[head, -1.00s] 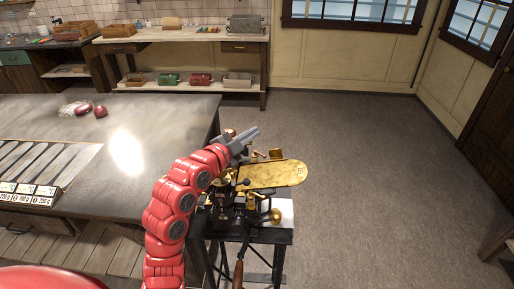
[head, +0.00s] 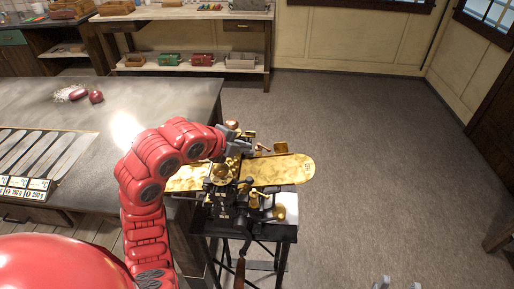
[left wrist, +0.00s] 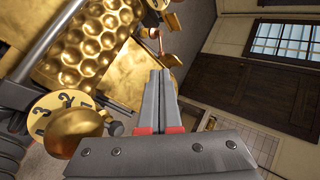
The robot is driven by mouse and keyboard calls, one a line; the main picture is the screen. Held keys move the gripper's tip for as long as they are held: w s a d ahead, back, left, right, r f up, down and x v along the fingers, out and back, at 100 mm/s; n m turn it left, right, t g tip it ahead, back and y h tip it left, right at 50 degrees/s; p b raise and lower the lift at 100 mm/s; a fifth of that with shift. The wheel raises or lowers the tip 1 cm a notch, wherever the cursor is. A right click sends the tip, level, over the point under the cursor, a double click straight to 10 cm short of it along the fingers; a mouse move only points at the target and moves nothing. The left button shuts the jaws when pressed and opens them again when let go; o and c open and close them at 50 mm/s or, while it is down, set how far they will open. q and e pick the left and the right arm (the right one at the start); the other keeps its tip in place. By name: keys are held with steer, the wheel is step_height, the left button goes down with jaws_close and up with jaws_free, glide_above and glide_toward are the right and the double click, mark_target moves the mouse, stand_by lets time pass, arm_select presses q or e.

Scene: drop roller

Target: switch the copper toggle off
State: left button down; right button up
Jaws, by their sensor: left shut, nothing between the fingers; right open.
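A brass and black drop roller machine (head: 222,190) stands on a small dark stand, with a long brass plate (head: 285,168) reaching right. What looks like the copper toggle (head: 262,148) is a small copper-coloured lever at the machine's far side. It seems to show in the left wrist view (left wrist: 155,33), ahead and left of the fingertips. My left gripper (head: 246,134) is shut and empty, above the machine just left of this lever, apparently apart from it. It also shows in the left wrist view (left wrist: 161,72). Only my right gripper's fingertips (head: 382,283) show, apart, at the bottom edge.
A grey workbench (head: 185,95) with red items (head: 95,96) and a strip tray (head: 45,150) lies left of the machine. A dimpled brass roller (left wrist: 95,45) and round knob (left wrist: 68,132) are close left of the left fingers. Open floor lies right.

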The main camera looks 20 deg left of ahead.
mark_target(263, 160)
arm_select(q)
steer(key=p+x, duration=0.2)
steer(key=x, duration=0.7)
steer(key=shift+w+d+f, duration=0.1)
steer(key=shift+w+f, duration=0.05)
steer(key=shift+w, duration=0.1)
steer(key=shift+f, duration=0.1)
steer(key=b, duration=0.3)
steer(key=shift+w+d+f, duration=0.15)
steer(key=shift+d+f, duration=0.1)
steer(key=shift+f, duration=0.05)
steer(key=shift+r, duration=0.35)
steer(key=shift+a, duration=0.15)
